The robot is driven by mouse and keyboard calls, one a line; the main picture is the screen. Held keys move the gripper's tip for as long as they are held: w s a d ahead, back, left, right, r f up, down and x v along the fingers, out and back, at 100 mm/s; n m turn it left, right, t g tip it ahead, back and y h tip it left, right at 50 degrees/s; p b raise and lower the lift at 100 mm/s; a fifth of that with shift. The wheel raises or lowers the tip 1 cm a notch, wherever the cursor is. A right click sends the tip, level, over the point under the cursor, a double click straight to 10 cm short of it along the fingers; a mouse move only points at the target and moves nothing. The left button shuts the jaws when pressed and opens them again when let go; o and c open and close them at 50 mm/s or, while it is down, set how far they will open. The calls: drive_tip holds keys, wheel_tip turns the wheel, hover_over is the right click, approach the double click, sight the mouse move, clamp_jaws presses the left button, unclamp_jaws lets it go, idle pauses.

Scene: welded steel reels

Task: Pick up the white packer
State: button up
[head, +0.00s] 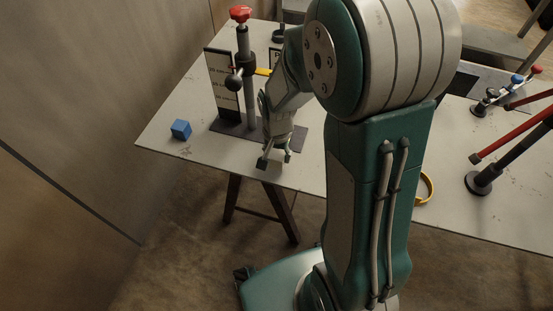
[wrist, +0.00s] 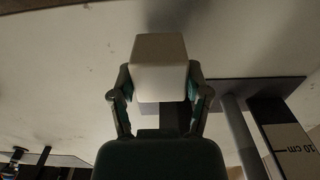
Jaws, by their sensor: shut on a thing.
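The white packer (wrist: 160,65) is a pale block in the wrist view. It sits between the two fingers of my gripper (wrist: 160,92), which press on its left and right sides. In the head view my gripper (head: 275,160) points down near the front edge of the light table (head: 165,150). The packer is hard to make out there against the pale tabletop. I cannot tell whether it touches the table.
A stand with a red knob (head: 241,13) and dark post rises from a dark base plate (head: 311,140) close behind my gripper. A black-and-white scale board (head: 222,85) stands beside it. Red-handled tools (head: 510,135) are at right.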

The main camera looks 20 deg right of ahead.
drive_tip(key=s+d+r, duration=0.1)
drive_tip(key=s+r, duration=0.8)
drive_tip(key=s, duration=0.4)
drive_tip(key=shift+s+d+r, duration=0.2)
drive_tip(key=shift+s+d, duration=0.1)
drive_tip(key=shift+s, duration=0.1)
